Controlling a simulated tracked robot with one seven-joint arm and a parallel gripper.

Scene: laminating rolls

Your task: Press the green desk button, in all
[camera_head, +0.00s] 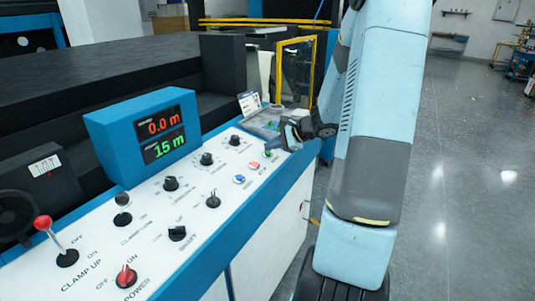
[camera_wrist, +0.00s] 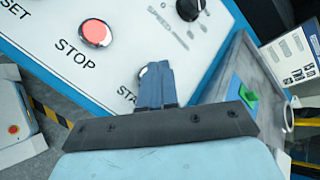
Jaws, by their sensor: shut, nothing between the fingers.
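My gripper (camera_wrist: 160,68) is shut and empty. In the wrist view, its fingertips are over the button beside the partly covered "STA..." label. Only a pale rim of that button (camera_wrist: 142,72) shows at the left of the fingers. Its green face is hidden, and I cannot tell whether the fingertips touch it. In the head view, my gripper (camera_head: 289,136) is at the far right end of the control desk (camera_head: 210,240).
A red STOP button (camera_wrist: 96,33) is close to the left of the fingers, and a black knob (camera_wrist: 189,8) is above them. A tray with a green piece (camera_wrist: 248,95) is at the right.

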